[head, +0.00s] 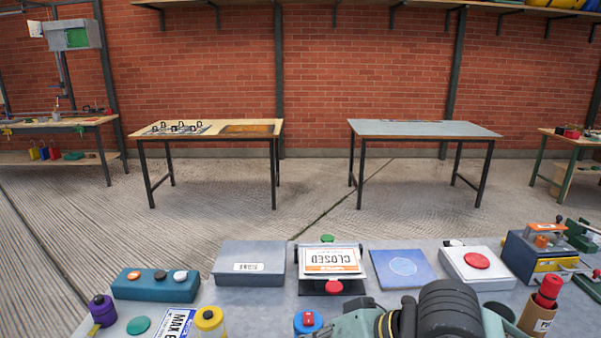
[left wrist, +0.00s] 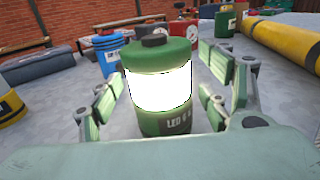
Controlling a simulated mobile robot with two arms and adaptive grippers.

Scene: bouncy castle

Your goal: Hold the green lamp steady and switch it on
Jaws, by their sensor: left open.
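The green lamp (left wrist: 160,118) stands upright on the grey bench top in the left wrist view, with a dark button on its green cap and an "LED" label low on its body. Its middle band is very bright white and looks lit. My left gripper (left wrist: 160,103) is open, with its green-padded fingers on both sides of the lamp and visible gaps to it. I cannot make out the lamp in the head view. My right gripper is not in view.
A blue canister (left wrist: 107,52) stands behind the lamp at left. A yellow cylinder (left wrist: 285,42) lies at right. In the head view, a grey box (head: 248,264), a CLOSED sign (head: 331,262) and a red-button box (head: 477,262) line the far bench edge.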

